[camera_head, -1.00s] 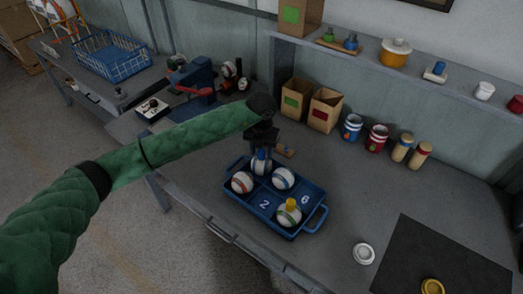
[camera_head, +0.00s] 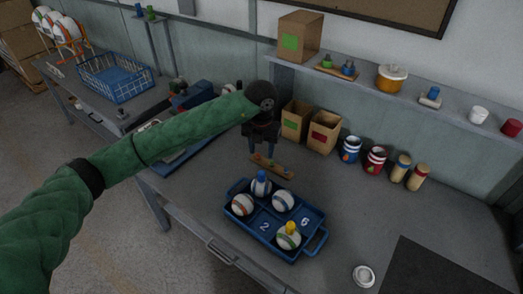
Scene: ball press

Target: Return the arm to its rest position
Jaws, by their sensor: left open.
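My left arm, in a green sleeve, reaches in from the left across the bench. Its black left gripper (camera_head: 262,152) points down, open and empty, above the bench behind the blue tray (camera_head: 310,240). The tray holds white balls with coloured bands: a ball (camera_head: 242,204) at left, a ball (camera_head: 283,201) at the back, a ball with a blue peg (camera_head: 261,187) and a ball with a yellow peg (camera_head: 289,237). A small wooden strip (camera_head: 272,167) lies just below the gripper. My right gripper is not in view.
Two cardboard boxes (camera_head: 324,133), striped cups (camera_head: 375,160) and wooden cylinders (camera_head: 400,168) stand along the wall. A blue wire basket (camera_head: 117,78) is at back left. A blue press (camera_head: 192,95) is partly hidden behind my arm. The bench right of the tray is mostly clear.

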